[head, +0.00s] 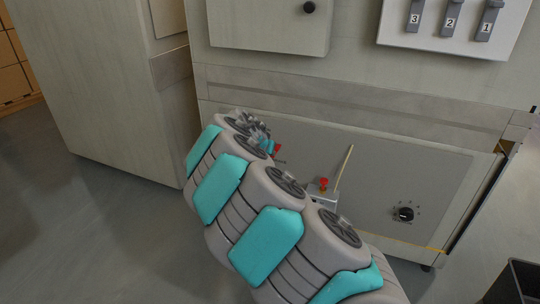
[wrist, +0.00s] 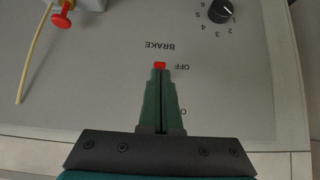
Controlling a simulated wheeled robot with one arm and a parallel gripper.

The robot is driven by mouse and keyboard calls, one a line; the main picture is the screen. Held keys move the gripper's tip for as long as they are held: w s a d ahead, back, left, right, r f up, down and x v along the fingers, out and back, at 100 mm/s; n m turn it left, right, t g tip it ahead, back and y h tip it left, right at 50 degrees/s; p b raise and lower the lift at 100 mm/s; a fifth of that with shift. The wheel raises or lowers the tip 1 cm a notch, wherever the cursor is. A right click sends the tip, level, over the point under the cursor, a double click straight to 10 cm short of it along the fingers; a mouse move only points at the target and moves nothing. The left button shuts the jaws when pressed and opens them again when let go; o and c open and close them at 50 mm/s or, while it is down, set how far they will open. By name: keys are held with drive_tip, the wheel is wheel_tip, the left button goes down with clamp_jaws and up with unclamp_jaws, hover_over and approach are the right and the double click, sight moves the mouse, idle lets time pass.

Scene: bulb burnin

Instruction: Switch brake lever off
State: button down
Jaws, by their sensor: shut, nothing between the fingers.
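The brake lever shows as a small red tip (wrist: 159,65) just beyond my fingertips in the wrist view, beside the printed word OFF. The word BRAKE stands near it, upside down in this view. My gripper (wrist: 159,76) is shut, with its green fingers together, and hides the rest of the lever. The fingertips are at or very near the red tip; I cannot tell if they touch. In the head view my gripper (head: 266,143) is at the lower grey panel, with a red piece (head: 277,148) at its end.
A black rotary knob (head: 405,214) sits on the panel to the right. A small box with a red knob (head: 323,184) and a thin yellowish rod (head: 344,166) are close to my arm. A switch box with levers 1, 2 and 3 (head: 450,25) is above. Floor at left is clear.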

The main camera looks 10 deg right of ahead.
drive_tip(key=shift+s+a+f, duration=0.1)
drive_tip(key=shift+f, duration=0.35)
drive_tip(key=shift+r, duration=0.1)
drive_tip(key=shift+r, duration=0.65)
drive_tip(key=shift+s+b, duration=0.1)
drive_tip(key=shift+b, duration=0.2)
